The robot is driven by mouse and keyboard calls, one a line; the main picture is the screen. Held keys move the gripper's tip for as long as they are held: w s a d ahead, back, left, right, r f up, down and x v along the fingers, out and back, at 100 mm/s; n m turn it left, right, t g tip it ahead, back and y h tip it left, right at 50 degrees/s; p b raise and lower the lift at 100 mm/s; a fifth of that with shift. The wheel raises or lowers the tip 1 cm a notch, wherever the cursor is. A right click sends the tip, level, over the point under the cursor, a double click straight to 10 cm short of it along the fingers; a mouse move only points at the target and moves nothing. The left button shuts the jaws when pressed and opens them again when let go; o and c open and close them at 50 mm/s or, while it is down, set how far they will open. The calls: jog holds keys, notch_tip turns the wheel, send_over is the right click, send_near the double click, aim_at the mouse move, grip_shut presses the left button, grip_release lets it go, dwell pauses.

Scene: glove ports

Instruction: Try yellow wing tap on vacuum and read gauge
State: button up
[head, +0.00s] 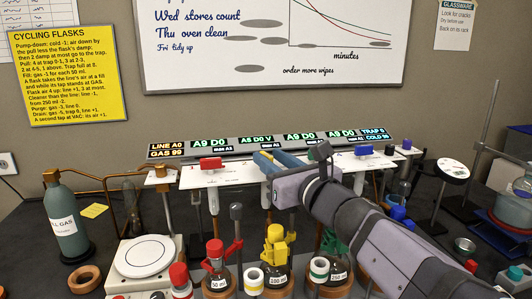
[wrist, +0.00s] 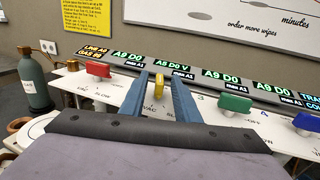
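The yellow wing tap (wrist: 158,86) stands on the white manifold plate (wrist: 110,90), its wing nearly edge-on between my fingers in the wrist view. "VAC" and "SLOW" are printed near it. My gripper (wrist: 164,84) has its blue fingers on either side of the tap, with a visible gap on each side, so it looks open. In the head view my gripper (head: 266,160) hides the yellow tap. The gauge display strip (head: 272,144) reads LINE A0, GAS 99, TRAP 0 and COLD 99. Its second panel reads A5 D0 V; the other flask panels read A9 D0.
A red tap (head: 211,163) is left of my gripper; a green tap (wrist: 235,103) and a blue tap (head: 363,150) are right. Stoppered flasks, including a yellow-topped one (head: 276,243), stand in front.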

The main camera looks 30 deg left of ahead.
jog(key=shift+p+x, duration=0.3)
jog(key=shift+x, duration=1.15)
jog(key=shift+c, duration=0.2)
grip_shut()
jog(key=shift+r+g+p, duration=0.1)
jog(key=shift+g+p, duration=0.2)
jog(key=shift+p, duration=0.15)
jog(key=shift+w+n+g+y+p, duration=0.1)
jog(key=shift+n+g+y+p, duration=0.5)
jog(key=shift+n+g+p, duration=0.45)
jog(key=shift+n+g+y+p, duration=0.6)
jog(key=shift+n+g+p, duration=0.95)
jog(key=shift+g, duration=1.3)
jog(key=shift+n+g, duration=0.3)
jog(key=shift+n, duration=0.1)
